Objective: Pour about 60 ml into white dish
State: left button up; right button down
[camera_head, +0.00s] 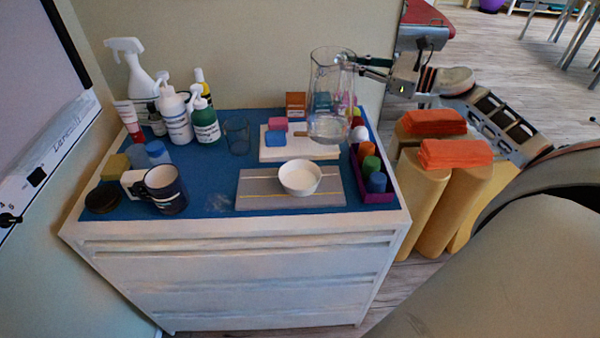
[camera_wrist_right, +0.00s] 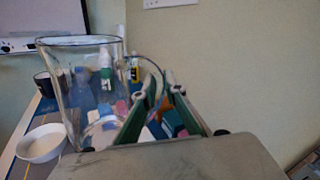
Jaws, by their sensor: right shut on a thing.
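A white dish (camera_head: 300,177) stands on a grey board with yellow lines (camera_head: 258,189) on the blue-topped cabinet. It also shows at the left of the right wrist view (camera_wrist_right: 42,143). My right gripper (camera_head: 372,66) is shut on the handle of a clear glass jug (camera_head: 331,95). The jug is upright, behind and slightly right of the dish, and seems held above the cabinet top. It holds some clear liquid near its bottom. In the right wrist view the jug (camera_wrist_right: 88,85) stands left of the fingers (camera_wrist_right: 160,95). The left gripper is not in view.
A purple tray (camera_head: 376,197) with coloured balls and cylinders lies right of the dish. A drinking glass (camera_head: 237,136), a dark mug (camera_head: 166,190) and several bottles stand to the left. Yellow rolls (camera_head: 423,195) with orange cloths are right of the cabinet.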

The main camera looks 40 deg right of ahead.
jog(key=shift+r, duration=0.4)
dwell(0.3)
